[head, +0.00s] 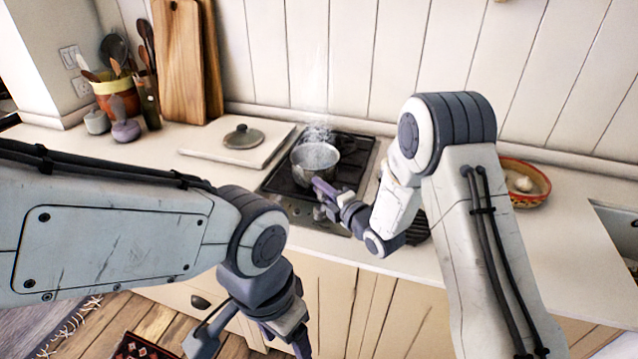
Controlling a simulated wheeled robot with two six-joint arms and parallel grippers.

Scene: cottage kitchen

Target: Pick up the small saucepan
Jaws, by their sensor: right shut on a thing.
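The small saucepan (316,158) is a grey metal pot without a lid, at the black hob in the middle of the head view. Pale steam rises from it. My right gripper (322,191) is at the saucepan's near side, shut on its handle, which the fingers mostly hide. I cannot tell whether the pan's base touches the hob. My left gripper (252,343) hangs low in front of the counter, away from the saucepan, with its fingers spread apart and nothing seen between them.
A lid (243,137) lies on a pale board (205,149) left of the hob (347,165). Utensils in a pot (117,92), small jars and cutting boards (181,60) stand at the back left. A bowl with garlic (527,184) and a sink (622,228) are right.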

